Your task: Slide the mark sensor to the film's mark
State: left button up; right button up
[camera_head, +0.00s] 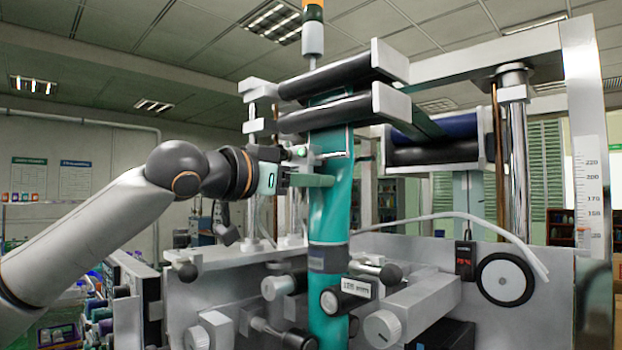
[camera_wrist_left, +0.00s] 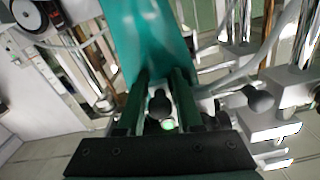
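The teal film (camera_head: 331,215) runs down from the rollers as a tall tube; it also shows in the wrist view (camera_wrist_left: 150,35). A dark band (camera_head: 328,258) crosses its lower part; I cannot tell if this is the mark. The mark sensor (camera_head: 301,152) appears as a small body with a green light beside the upper film. My left gripper (camera_head: 322,180) is level with the film, just below that light. In the wrist view its fingers (camera_wrist_left: 160,90) stand apart, with a dark knob (camera_wrist_left: 160,107) and a green light showing between them. Contact with the knob is unclear. My right gripper is out of view.
Black rollers (camera_head: 340,108) lie above the gripper. Dark knobs (camera_head: 390,274) and a metal plate (camera_head: 410,250) stand below and to the right. A white hose (camera_head: 450,217) arcs over the plate. A chrome column (camera_head: 515,150) stands at right.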

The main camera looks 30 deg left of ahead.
pick_arm(q)
grip_shut()
dwell(1.0)
